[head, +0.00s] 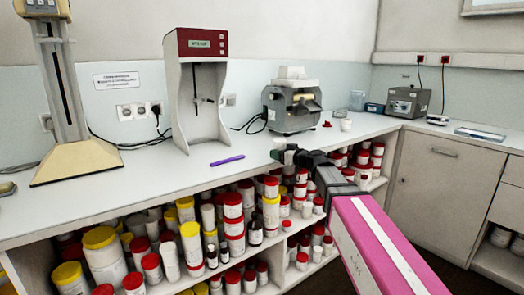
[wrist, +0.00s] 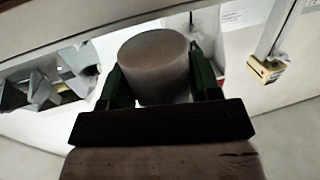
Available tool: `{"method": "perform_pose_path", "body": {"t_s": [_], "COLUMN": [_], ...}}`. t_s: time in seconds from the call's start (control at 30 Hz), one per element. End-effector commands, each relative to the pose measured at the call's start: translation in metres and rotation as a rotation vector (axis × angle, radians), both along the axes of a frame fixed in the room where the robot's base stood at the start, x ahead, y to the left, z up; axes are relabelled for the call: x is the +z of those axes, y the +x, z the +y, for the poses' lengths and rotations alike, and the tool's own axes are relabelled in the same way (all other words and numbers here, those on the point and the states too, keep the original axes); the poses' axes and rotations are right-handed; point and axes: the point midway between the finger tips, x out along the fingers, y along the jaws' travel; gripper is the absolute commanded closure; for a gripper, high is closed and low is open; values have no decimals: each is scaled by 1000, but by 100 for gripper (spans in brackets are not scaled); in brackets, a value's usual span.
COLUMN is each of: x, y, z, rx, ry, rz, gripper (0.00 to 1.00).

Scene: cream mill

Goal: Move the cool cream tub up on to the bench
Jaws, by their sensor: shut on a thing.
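The pale cream tub (wrist: 153,62) is held between the two dark green fingers of my gripper (wrist: 160,78) in the wrist view. In the head view my gripper (head: 287,152) is at the bench's front edge, with the small white tub (head: 279,143) at its tip. The tub appears against the white bench top (head: 240,168). I cannot tell its exact height or whether it touches the bench. The fingers hide part of its sides.
A grey mill (head: 291,108) stands behind my gripper, with a small white pot (head: 346,125) to its right. A purple pen (head: 227,160) lies to the left. The shelves below are crowded with red- and yellow-lidded tubs (head: 190,240). The bench front is mostly clear.

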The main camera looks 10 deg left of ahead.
Motion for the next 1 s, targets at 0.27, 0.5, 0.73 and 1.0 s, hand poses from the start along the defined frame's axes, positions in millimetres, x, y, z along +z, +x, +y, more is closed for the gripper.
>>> {"method": "perform_pose_path", "body": {"t_s": [0.27, 0.5, 0.73, 1.0], "x": [0, 0, 0, -6], "y": [25, 32, 50, 48], "z": [43, 54, 86, 86], "rx": [-1, -1, 0, -2], "ry": [0, 0, 1, 1], "rz": [1, 1, 0, -1], "gripper": [72, 72, 72, 72]}}
